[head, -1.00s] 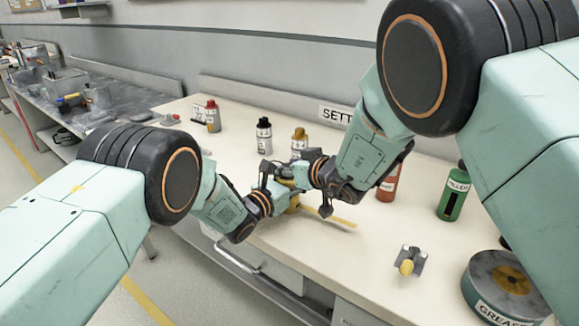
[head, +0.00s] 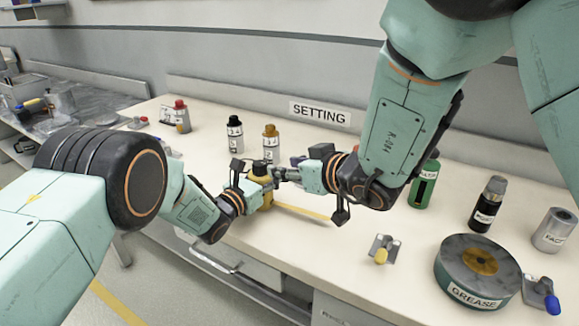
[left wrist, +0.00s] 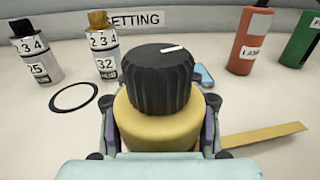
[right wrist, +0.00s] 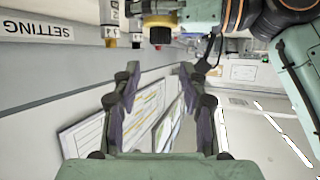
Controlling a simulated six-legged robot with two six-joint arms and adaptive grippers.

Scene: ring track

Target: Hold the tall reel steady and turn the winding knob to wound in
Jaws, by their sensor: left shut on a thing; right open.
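The tall reel has a yellow body (head: 265,180) and a ribbed black winding knob (head: 260,167) on top. In the left wrist view the knob (left wrist: 160,80) carries a white mark pointing right and slightly up. My left gripper (head: 253,186) is shut around the yellow body (left wrist: 158,132), below the knob, and the reel looks upright. My right gripper (head: 281,174) is open and empty to the right of the reel. In the right wrist view its fingers (right wrist: 160,80) are apart, and the knob (right wrist: 160,34) shows sideways beyond them at the top.
A yellow strip (head: 302,212) lies on the bench in front. Farther right are a small bracket with a yellow knob (head: 381,256), a green bottle (head: 424,188) and a grease drum (head: 472,292).

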